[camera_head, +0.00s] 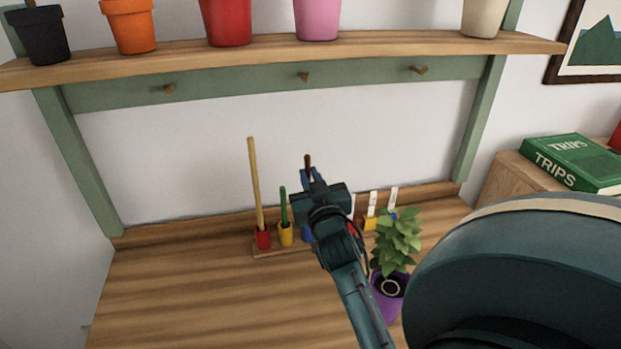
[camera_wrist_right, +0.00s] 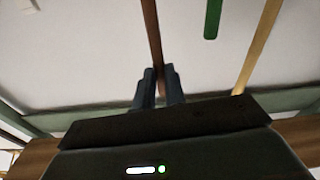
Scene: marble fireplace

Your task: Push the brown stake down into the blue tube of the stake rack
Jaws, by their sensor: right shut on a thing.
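The stake rack (camera_head: 268,253) stands on the wooden tabletop against the back wall. My right gripper (camera_head: 311,177) is above the rack and shut on the brown stake (camera_head: 308,161); the stake's top sticks out above the fingers. The blue tube (camera_head: 307,234) shows partly below my gripper, and my wrist hides much of that area. I cannot tell how deep the stake sits in the tube. In the right wrist view, the fingers (camera_wrist_right: 159,90) close around the brown stake (camera_wrist_right: 152,35). My left gripper is not in view.
A tall tan stake (camera_head: 256,185) stands in a red tube and a shorter green stake (camera_head: 284,207) in a yellow one. A plant in a purple pot (camera_head: 387,300) stands right of my forearm. A shelf with flowerpots (camera_head: 270,55) is above. The front-left tabletop is clear.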

